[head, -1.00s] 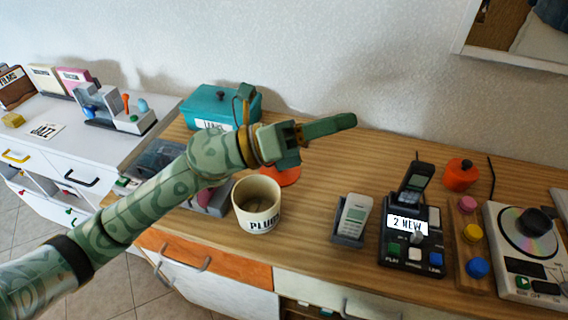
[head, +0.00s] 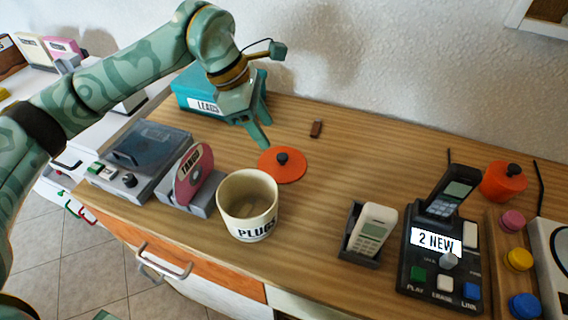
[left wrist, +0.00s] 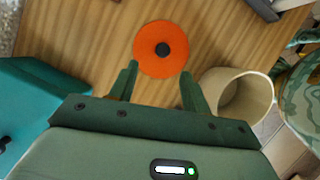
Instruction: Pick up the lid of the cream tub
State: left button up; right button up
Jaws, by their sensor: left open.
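The cream tub (head: 247,206), marked "PLUGS", stands open on the wooden counter; it also shows in the left wrist view (left wrist: 246,97). An orange disc lid (head: 290,172) with a black knob lies flat on the counter just behind the tub. In the left wrist view the lid (left wrist: 150,65) lies ahead of the fingers, roughly between their lines. My left gripper (head: 268,125) is open and empty, pointing down above the counter, behind and a little left of the lid. In the left wrist view its two fingers (left wrist: 160,80) are spread apart. My right gripper is not in view.
A teal "LEADS" box (head: 205,104) stands behind my left gripper. A pink disc in a stand (head: 193,172) and a player (head: 140,155) are left of the tub. A handset (head: 373,230), a phone base (head: 440,255) and an orange pot (head: 503,182) are at right.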

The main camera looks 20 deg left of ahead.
aim_at(281, 156)
pick_arm(q)
jog(key=shift+x, duration=1.2)
jog(key=b+x, duration=0.2)
jog(key=x, duration=0.2)
jog(key=shift+s+d+f+b, duration=0.15)
jog(key=shift+d+f+b, duration=0.15)
jog(key=shift+b, duration=0.05)
jog(key=shift+d+f, duration=0.1)
jog(key=shift+f, duration=0.2)
jog(key=shift+r, duration=0.1)
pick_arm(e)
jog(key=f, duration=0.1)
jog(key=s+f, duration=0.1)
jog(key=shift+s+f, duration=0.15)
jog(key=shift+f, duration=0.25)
pick_arm(q)
grip_shut()
